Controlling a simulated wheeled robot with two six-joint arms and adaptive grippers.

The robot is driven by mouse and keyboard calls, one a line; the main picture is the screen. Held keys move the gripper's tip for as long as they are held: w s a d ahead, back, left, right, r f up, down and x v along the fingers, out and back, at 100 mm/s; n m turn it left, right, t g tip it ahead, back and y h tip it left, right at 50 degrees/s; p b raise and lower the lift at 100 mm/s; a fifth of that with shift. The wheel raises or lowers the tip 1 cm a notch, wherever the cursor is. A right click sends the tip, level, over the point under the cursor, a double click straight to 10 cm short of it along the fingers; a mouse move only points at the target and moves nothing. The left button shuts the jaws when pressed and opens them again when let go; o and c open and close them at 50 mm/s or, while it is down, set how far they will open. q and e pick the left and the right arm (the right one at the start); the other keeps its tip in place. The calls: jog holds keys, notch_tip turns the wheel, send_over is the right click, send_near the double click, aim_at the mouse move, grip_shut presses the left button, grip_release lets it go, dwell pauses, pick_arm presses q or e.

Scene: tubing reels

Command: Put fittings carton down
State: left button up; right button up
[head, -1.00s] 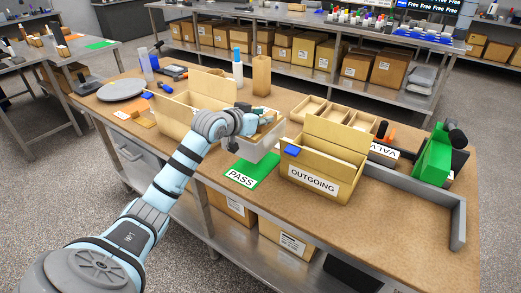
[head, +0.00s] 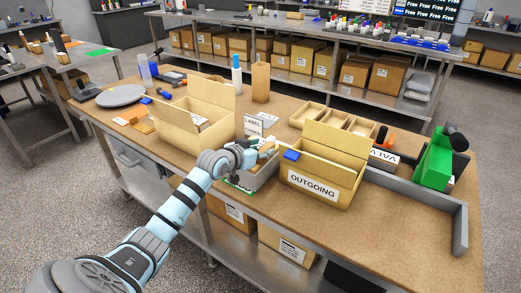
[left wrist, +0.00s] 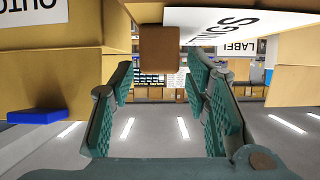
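The fittings carton (head: 264,179) is a small pale grey box on the green PASS mat (head: 238,187), which it mostly covers. It looks upright, with tan contents showing near my fingers. My left gripper (head: 262,153) is at the carton's upper edge. The left wrist view shows its green fingers (left wrist: 160,75) apart, with open background between them. Part of the carton is hidden behind my gripper. My right gripper is not in view.
The OUTGOING box (head: 320,180) stands close on the right, with a blue item (head: 291,155) at its rim. An open cardboard box (head: 188,125) is on the left. A LABEL stand (head: 253,126) and tall brown container (head: 261,82) are behind. The bench's front right is clear.

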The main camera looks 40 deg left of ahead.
pick_arm(q)
jog(key=p+v, duration=0.3)
jog(key=v, duration=0.9)
